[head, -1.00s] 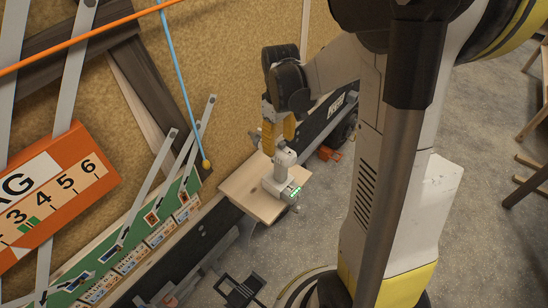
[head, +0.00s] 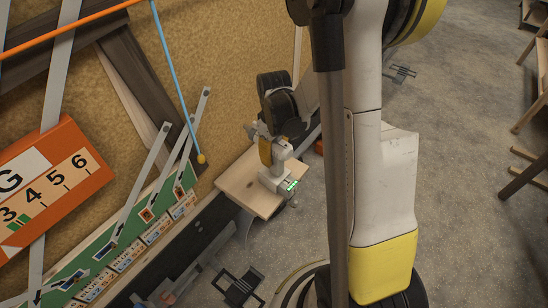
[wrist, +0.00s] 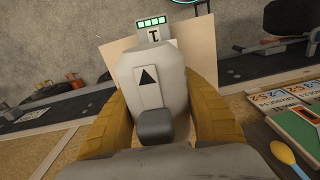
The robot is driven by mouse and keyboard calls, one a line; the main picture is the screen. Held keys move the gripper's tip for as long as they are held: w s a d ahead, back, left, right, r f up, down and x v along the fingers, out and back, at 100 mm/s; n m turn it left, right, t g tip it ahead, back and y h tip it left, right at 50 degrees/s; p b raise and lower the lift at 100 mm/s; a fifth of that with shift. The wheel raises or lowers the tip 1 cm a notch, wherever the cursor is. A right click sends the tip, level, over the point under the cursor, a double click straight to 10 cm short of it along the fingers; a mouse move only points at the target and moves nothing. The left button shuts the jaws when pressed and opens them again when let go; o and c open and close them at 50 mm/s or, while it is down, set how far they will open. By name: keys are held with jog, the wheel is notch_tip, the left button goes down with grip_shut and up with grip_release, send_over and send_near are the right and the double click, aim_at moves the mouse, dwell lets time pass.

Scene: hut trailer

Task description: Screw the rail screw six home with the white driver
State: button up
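The white driver (head: 279,172) stands on a pale wooden board (head: 243,188), with a row of green lights on its base. In the wrist view the driver (wrist: 150,75) fills the middle, with a black triangle on its body. The yellow fingers of my gripper (head: 268,150) are around its upper part. In the wrist view my gripper (wrist: 155,100) has one finger on each side of the body, close against it. Whether they press on it I cannot tell. I cannot make out rail screw six in any view.
An orange box (head: 88,192) marked 3 to 6 is at the left. A green panel (head: 103,242) with cards and grey levers runs below it. Concrete floor (head: 460,130) is open at the right.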

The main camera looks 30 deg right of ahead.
grip_shut()
jog(key=shift+r, duration=0.1)
